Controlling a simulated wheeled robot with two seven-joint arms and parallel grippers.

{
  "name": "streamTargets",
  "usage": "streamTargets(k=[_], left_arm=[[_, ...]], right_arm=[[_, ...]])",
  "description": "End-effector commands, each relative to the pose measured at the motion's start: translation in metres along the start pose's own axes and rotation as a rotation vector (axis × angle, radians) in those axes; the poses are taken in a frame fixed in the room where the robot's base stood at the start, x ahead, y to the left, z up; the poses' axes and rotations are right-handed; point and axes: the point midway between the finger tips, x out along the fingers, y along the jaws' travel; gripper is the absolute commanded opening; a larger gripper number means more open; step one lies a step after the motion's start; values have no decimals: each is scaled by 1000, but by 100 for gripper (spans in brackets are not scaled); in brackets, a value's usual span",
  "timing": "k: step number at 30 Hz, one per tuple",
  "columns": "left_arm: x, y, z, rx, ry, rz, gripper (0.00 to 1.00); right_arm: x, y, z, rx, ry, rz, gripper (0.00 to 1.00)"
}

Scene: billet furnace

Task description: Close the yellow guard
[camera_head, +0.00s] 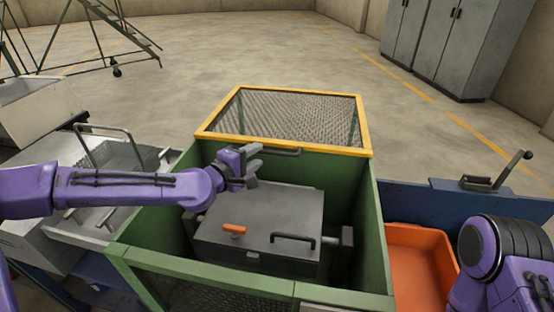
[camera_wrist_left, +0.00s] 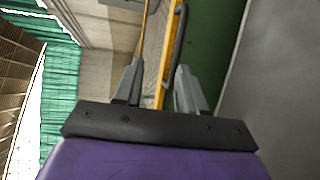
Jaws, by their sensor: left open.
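The yellow guard (camera_head: 290,116) is a mesh panel in a yellow frame at the back of the green enclosure (camera_head: 371,225). A dark bar handle (camera_head: 284,153) sits along its near edge. My left gripper (camera_head: 254,166) is open and empty over the enclosure, close to the handle's left end. In the left wrist view, the guard's yellow edge (camera_wrist_left: 168,60) and the dark handle (camera_wrist_left: 177,30) run up between and just past the two fingers (camera_wrist_left: 158,72). I cannot tell whether the fingers touch them. My right gripper is out of view.
An orange bin (camera_head: 420,262) stands to the right, by a blue bench (camera_head: 410,205) with a lever. Metal equipment (camera_head: 70,195) stands left.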

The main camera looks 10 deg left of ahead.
Motion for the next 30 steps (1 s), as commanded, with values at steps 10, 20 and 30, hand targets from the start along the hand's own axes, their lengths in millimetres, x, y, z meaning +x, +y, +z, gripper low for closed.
streamTargets(k=[10, 20, 30], left_arm=[[13, -33, -3, 2, 1, -1, 40], [81, -32, -2, 2, 0, -2, 40], [112, -32, -2, -1, -1, -1, 40]], right_arm=[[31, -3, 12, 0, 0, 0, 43], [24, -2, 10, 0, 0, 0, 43], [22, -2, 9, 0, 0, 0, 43]])
